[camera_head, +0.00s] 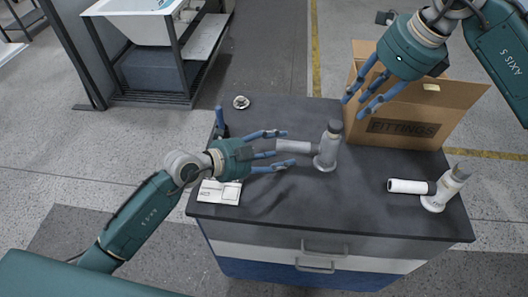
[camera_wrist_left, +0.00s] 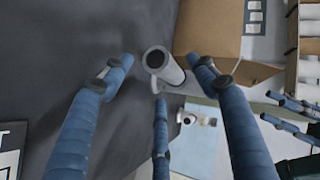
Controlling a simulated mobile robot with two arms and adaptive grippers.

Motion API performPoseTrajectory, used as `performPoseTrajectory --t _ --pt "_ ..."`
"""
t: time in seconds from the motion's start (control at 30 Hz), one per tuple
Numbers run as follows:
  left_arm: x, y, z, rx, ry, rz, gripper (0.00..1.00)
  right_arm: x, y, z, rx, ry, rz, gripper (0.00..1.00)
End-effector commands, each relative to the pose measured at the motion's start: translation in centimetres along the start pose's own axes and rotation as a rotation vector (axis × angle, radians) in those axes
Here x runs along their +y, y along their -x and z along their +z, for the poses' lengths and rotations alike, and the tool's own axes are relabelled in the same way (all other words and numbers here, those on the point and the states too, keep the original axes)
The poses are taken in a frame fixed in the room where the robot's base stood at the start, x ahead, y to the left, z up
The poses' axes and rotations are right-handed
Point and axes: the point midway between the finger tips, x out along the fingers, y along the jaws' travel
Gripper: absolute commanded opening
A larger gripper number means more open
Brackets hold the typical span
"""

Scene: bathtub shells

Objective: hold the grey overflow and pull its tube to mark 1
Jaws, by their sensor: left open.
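The grey overflow (camera_head: 328,150) stands upright on the dark tabletop, with a dark cap. Its light grey tube (camera_head: 294,146) points left toward my left gripper (camera_head: 284,149). My left gripper is open, its blue fingers spread around the tube's end without visibly closing on it. My right gripper (camera_head: 354,107) hangs above the table by the box, fingers spread and empty. No mark numbers are readable on the tube.
A white overflow (camera_head: 436,200) with a white tube (camera_head: 407,186) stands at the table's right. An open cardboard box (camera_head: 400,133) labelled FITTINGS is at the back right. A white card (camera_head: 219,192) and a small round part (camera_head: 241,102) lie left. The front middle tabletop is clear.

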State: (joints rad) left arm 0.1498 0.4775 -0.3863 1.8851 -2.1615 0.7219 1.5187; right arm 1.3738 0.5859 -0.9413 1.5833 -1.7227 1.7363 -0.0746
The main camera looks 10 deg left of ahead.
Motion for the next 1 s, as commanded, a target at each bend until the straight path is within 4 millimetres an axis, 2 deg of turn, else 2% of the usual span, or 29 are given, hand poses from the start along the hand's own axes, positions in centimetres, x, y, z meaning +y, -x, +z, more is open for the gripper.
performPoseTrajectory --t 0.1,0.3,0.63,0.67,0.9,0.93,1.0 --pt "-0.1 -1.9 -0.1 0.001 0.000 0.000 0.59 0.0 0.0 0.0 0.000 0.000 0.000 0.31" --pt "0.0 -3.8 0.0 0.000 -0.001 0.000 0.59 0.0 0.0 0.0 0.000 0.000 0.000 0.31" --pt "0.0 -4.2 0.0 0.000 -0.001 0.000 0.59 0.0 0.0 0.0 0.000 0.000 0.000 0.31" --pt "0.0 -4.2 0.0 0.000 -0.001 0.000 0.57 0.0 0.0 0.0 0.000 0.000 0.000 0.31" --pt "0.0 -4.1 0.0 0.000 -0.001 0.000 0.09 0.0 0.0 0.0 0.000 0.000 0.000 0.31" --pt "0.0 -4.1 0.0 0.000 -0.001 0.000 0.05 0.0 0.0 0.0 0.000 0.000 0.000 0.31" --pt "0.0 -4.1 0.0 0.000 -0.001 0.000 0.05 0.0 0.0 0.0 0.000 0.000 0.000 0.31"
